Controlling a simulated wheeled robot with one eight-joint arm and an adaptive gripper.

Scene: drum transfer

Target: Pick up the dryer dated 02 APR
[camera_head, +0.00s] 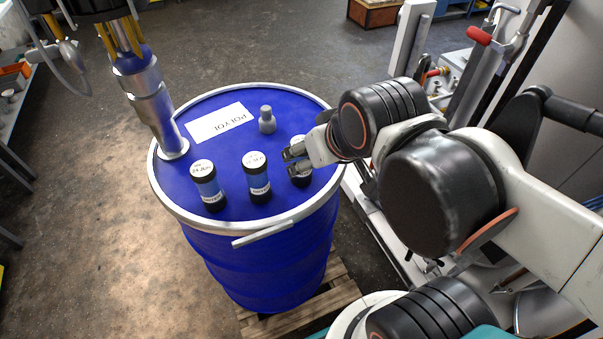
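Three dryers, dark cylinders with white tops and a label band, stand upright in a row on the blue drum lid. The left dryer (208,185) has a date on top that looks like 24 JUN, though it is small. The middle dryer (257,177) has a date too small to read surely. The right dryer (301,180) is partly hidden by my gripper (290,161), so its date cannot be read. My gripper reaches in from the right, its fingers at the right dryer's top. I cannot tell whether they touch or grip it.
The drum (262,262) stands on a wooden pallet (341,291). A metal pipe (158,115) enters the lid at the left. A grey plug (267,120) stands behind the dryers, beside a white POLYOL label (221,122). Equipment stands close at the right; floor at left is open.

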